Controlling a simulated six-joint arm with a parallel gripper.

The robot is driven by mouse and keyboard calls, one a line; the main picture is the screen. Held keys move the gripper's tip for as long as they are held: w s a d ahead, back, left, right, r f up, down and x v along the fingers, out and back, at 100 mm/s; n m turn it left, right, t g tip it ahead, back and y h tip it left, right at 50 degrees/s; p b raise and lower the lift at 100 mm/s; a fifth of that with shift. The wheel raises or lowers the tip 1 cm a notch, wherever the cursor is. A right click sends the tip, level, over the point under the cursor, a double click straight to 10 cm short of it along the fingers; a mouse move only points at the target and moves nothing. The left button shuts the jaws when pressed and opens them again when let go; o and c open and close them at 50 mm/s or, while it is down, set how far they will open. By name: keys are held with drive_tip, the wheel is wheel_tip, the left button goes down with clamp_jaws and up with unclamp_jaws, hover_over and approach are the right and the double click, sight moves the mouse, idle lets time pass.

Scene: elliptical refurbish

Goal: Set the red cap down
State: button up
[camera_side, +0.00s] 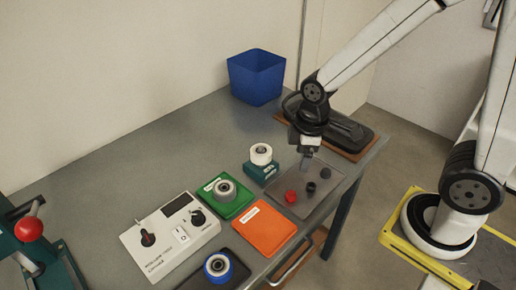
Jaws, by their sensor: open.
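The red cap (291,197) is a small red piece on a grey tray (322,190) near the right end of the bench. Two small dark pieces (318,180) sit beside it on the same tray. My gripper (304,163) points down above the back left part of the tray, behind the red cap in the picture. It is open and apart from the red cap. Its fingertips are small and dim here, and I see nothing held between them.
A green block with a white roller (261,155) stands left of my gripper. Green (238,203) and orange (261,229) plates, a white control box (168,237) and a blue roller (218,266) lie further left. A blue bin (257,77) stands at the back. The bench's back left is clear.

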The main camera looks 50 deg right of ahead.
drive_tip(key=d+m, duration=0.1)
drive_tip(key=m, duration=0.2)
drive_tip(key=s+d+m+t, duration=0.1)
drive_tip(key=m, duration=0.4)
drive_tip(key=shift+s+d+m+t, duration=0.3)
drive_tip(key=shift+d+m, duration=0.1)
